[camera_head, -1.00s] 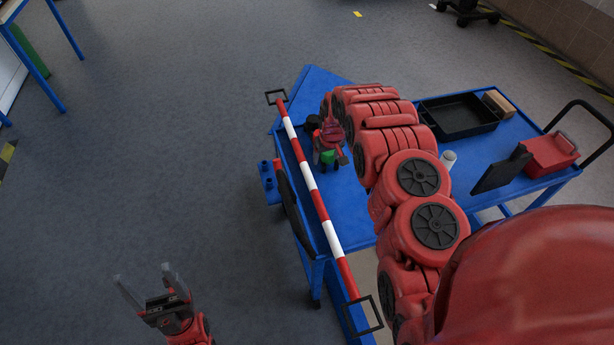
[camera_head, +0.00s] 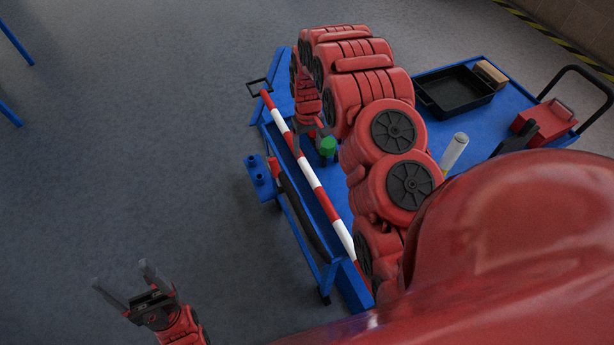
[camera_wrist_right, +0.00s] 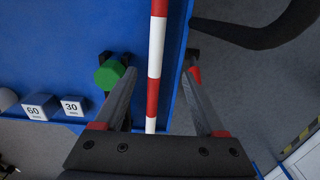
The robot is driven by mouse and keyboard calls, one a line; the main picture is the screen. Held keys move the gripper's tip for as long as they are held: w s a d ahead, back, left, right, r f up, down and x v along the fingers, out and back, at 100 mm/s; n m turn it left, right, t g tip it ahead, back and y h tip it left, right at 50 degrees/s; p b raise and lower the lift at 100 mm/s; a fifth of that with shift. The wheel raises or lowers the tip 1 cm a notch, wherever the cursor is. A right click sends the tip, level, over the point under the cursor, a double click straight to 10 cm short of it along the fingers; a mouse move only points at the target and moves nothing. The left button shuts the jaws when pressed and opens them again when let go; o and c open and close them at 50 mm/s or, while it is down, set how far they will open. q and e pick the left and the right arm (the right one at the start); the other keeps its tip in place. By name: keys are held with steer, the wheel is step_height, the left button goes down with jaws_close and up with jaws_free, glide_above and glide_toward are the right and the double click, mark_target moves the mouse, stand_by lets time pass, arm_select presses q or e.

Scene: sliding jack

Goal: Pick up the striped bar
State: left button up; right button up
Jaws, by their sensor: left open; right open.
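The red-and-white striped bar (camera_head: 308,172) lies along the near-left edge of the blue cart. In the right wrist view the bar (camera_wrist_right: 154,75) runs lengthwise between the two fingers of my right gripper (camera_wrist_right: 160,68), which are spread apart on either side of it. In the head view my right gripper (camera_head: 317,132) is over the cart at the bar, partly hidden by my right arm. The bar's lower end is hidden behind my arm. My left gripper (camera_head: 122,288) is open and empty above the floor at the lower left.
A green knob (camera_wrist_right: 109,74) stands beside the bar, with boxes marked 60 (camera_wrist_right: 39,107) and 30 (camera_wrist_right: 74,105) nearby. A black tray (camera_head: 455,94), a red box (camera_head: 541,125) and a white cylinder (camera_head: 455,150) are farther right on the cart (camera_head: 520,98).

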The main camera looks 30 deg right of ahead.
steer(key=f+b, duration=0.1)
steer(key=f, duration=0.1)
steer(key=p, duration=0.2)
glide_above(309, 171)
steer(key=f, duration=0.5)
steer(key=shift+s+a+f, duration=0.3)
steer(key=shift+s+f, duration=0.05)
steer(key=shift+f, duration=0.6)
steer(key=shift+w+d+f, duration=0.1)
steer(key=shift+d+f, duration=0.1)
steer(key=shift+f, duration=0.5)
steer(key=shift+w+d+f, duration=0.1)
steer(key=shift+d+f, duration=0.05)
steer(key=shift+f, duration=1.85)
jaws_close()
